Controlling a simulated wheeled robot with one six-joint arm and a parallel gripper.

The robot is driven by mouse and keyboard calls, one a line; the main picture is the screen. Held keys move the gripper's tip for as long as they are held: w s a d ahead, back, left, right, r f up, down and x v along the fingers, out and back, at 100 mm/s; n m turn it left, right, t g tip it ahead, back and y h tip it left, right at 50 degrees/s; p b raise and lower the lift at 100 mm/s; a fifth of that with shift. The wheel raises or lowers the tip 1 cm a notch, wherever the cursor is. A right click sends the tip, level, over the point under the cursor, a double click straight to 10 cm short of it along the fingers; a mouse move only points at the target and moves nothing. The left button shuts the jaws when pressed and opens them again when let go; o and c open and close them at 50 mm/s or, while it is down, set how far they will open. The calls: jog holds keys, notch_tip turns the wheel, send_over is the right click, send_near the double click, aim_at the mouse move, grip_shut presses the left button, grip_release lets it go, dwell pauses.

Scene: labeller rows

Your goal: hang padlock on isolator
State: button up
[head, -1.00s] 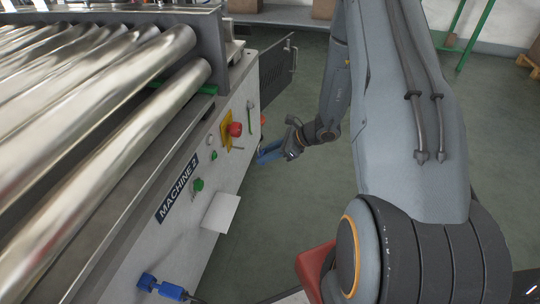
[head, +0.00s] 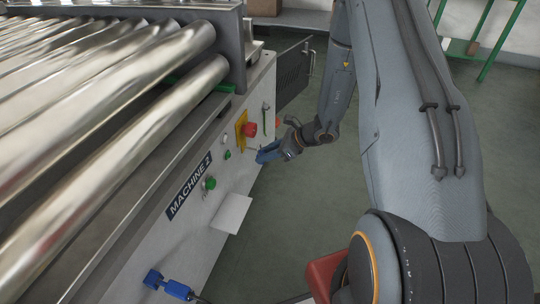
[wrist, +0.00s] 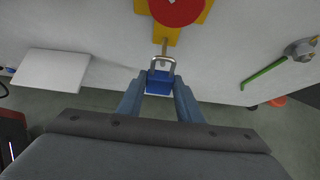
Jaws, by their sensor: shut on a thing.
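The isolator is a red knob (head: 250,129) on a yellow plate (head: 241,127) on the machine's white side panel. In the wrist view the red knob (wrist: 178,6) is at the top, and a brass-coloured pin (wrist: 165,46) shows below it. My gripper (head: 264,154) is close to the panel, just below and right of the knob. In the wrist view it is shut on a blue padlock (wrist: 160,79) with its metal shackle (wrist: 162,61) pointing up at the pin. The shackle's top overlaps the pin's end; I cannot tell whether it is around it.
A "MACHINE 2" label (head: 188,187), a green button (head: 209,183) and a white sheet-like plate (head: 231,213) are on the panel. Blue fittings (head: 166,284) stick out lower down. Metal rollers (head: 150,145) lie above.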

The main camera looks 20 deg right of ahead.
jog(key=shift+w+a+f, duration=0.1)
jog(key=shift+w+a, duration=0.35)
jog(key=shift+a, duration=0.15)
jog(key=shift+w+a+f+b, duration=0.25)
jog(key=shift+a+f+b, duration=0.15)
jog(key=o, duration=1.3)
jog(key=shift+c, duration=0.2)
